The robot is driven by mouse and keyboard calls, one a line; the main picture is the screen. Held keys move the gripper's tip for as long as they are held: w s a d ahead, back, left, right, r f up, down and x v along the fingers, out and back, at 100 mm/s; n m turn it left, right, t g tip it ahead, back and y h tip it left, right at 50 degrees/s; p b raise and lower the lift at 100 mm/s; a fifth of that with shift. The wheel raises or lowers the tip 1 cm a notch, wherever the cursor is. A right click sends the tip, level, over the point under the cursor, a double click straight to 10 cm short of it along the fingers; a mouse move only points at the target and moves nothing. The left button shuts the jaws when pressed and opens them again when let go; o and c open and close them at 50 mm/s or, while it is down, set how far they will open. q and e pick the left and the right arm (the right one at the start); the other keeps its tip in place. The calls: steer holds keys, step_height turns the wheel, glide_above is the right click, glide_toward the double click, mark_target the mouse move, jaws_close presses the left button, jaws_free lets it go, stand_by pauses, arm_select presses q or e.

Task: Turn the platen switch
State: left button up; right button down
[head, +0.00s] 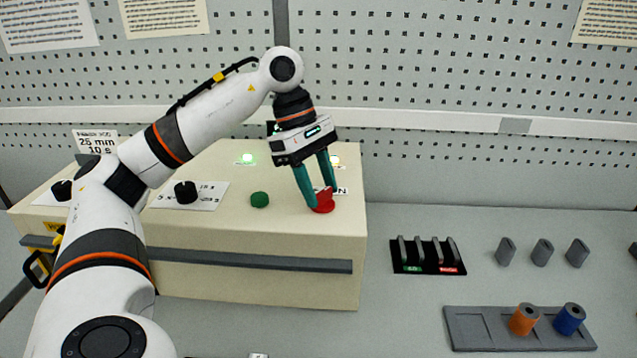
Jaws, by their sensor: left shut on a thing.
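A cream machine box (300,273) stands at the left of the bench. On its top near the right edge is a red rotary switch (323,207), beside a white label that is partly hidden. My left gripper (325,195) points down at this switch. Its teal fingers are shut on the switch's raised red handle. A green button (260,200), black knobs (185,192) and a lit green lamp (247,158) are also on the box top. A pale lit lamp (336,161) shows behind the fingers. My right gripper is not in view.
A black rack (428,267) with several grey pieces stands right of the box. Several grey spools (542,252) stand further right. A grey tray (480,325) in front holds an orange spool (524,319) and a blue spool (569,319). A perforated wall (430,60) closes off the back.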

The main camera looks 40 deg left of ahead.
arm_select(q)
steer(key=shift+f, duration=0.1)
steer(key=shift+s+n+t+b, duration=0.1)
steer(key=shift+n+t+b, duration=0.35)
steer(key=shift+n, duration=0.65)
steer(key=n+t+y, duration=0.1)
steer(key=n, duration=0.2)
steer(key=shift+s+d+n+b, duration=0.1)
steer(key=shift+n+b, duration=0.2)
steer(key=n+t+y, duration=0.1)
steer(key=n, duration=0.2)
steer(key=shift+s+d+n, duration=0.1)
steer(key=shift+n, duration=0.2)
steer(key=shift+d+n+t+y+p, duration=0.1)
steer(key=shift+n+t+y+p, duration=0.2)
steer(key=shift+n, duration=0.75)
steer(key=shift+d+n+t+y+p, duration=0.15)
steer(key=shift+n+y, duration=0.25)
steer(key=shift+n, duration=0.65)
steer(key=shift+a, duration=0.15)
steer(key=o, duration=1)
